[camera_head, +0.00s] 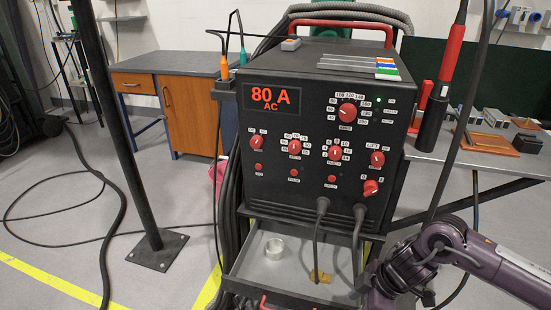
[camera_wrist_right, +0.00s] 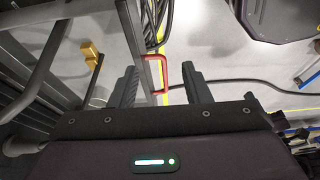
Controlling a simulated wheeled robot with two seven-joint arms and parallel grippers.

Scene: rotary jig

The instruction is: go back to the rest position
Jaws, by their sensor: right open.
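My right arm (camera_head: 435,255) comes in at the lower right of the head view, in front of the tray's right side. Its fingers are not clearly seen there. In the right wrist view my right gripper (camera_wrist_right: 162,82) is open, its two dark fingers apart. A red handle (camera_wrist_right: 160,76) shows in the gap between them; I cannot tell how far beyond the fingertips it is. Nothing is seen gripped. My left gripper is not in view.
A black welding machine (camera_head: 310,215) reading 80 A stands on a cart with a grey tray (camera_head: 250,255). A pole (camera_head: 115,130) on a base plate stands left. A workbench (camera_head: 180,70) is behind, a table (camera_head: 460,165) with blocks at right. Cables cross the floor.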

